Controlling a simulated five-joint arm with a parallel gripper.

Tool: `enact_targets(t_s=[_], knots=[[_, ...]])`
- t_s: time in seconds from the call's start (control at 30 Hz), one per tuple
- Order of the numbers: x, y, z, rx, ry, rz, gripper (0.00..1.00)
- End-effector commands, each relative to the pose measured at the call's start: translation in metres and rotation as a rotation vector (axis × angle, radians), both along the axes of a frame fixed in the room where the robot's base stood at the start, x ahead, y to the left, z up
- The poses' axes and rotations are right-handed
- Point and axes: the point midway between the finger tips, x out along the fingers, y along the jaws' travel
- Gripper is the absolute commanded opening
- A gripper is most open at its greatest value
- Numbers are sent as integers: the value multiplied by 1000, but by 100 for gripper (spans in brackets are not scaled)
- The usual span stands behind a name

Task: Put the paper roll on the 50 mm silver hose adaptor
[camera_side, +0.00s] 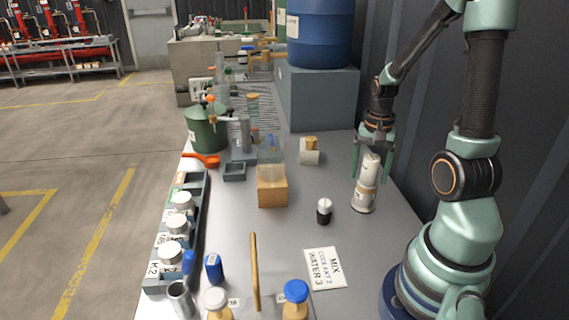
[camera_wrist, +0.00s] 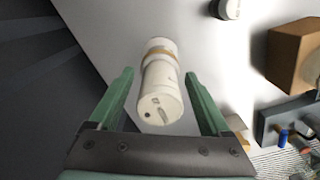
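A white cylinder with a tan band (camera_side: 367,184) stands on the grey table at the right; I cannot tell what it is. My gripper (camera_side: 374,174) is above it, fingers pointing down on both sides of its top. In the wrist view the cylinder (camera_wrist: 161,85) lies between the open fingers of my gripper (camera_wrist: 159,74), with narrow gaps on both sides. A pale roll-like piece (camera_side: 309,158) lies at mid-table and may be the paper roll. A silver-grey hollow cylinder (camera_side: 180,297) at the front left may be the hose adaptor.
A wooden block (camera_side: 272,190) stands mid-table, with a small black-and-white bottle (camera_side: 324,211) right of it. A rack (camera_side: 160,275) of white-capped jars lines the left edge. A green can (camera_side: 205,128) and a blue barrel (camera_side: 320,35) stand behind. Bare table surrounds the banded cylinder.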

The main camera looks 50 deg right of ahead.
Motion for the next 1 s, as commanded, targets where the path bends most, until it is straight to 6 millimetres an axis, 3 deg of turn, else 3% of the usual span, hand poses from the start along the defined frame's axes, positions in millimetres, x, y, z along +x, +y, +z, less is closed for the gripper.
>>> enact_targets(t_s=[0.27, 0.7, 1.0], knots=[[1, -1, 14, -4, -4, 0, 81], [1, -1, 99, -5, -5, 0, 81], [4, 5, 125, -10, -11, 30, 81]])
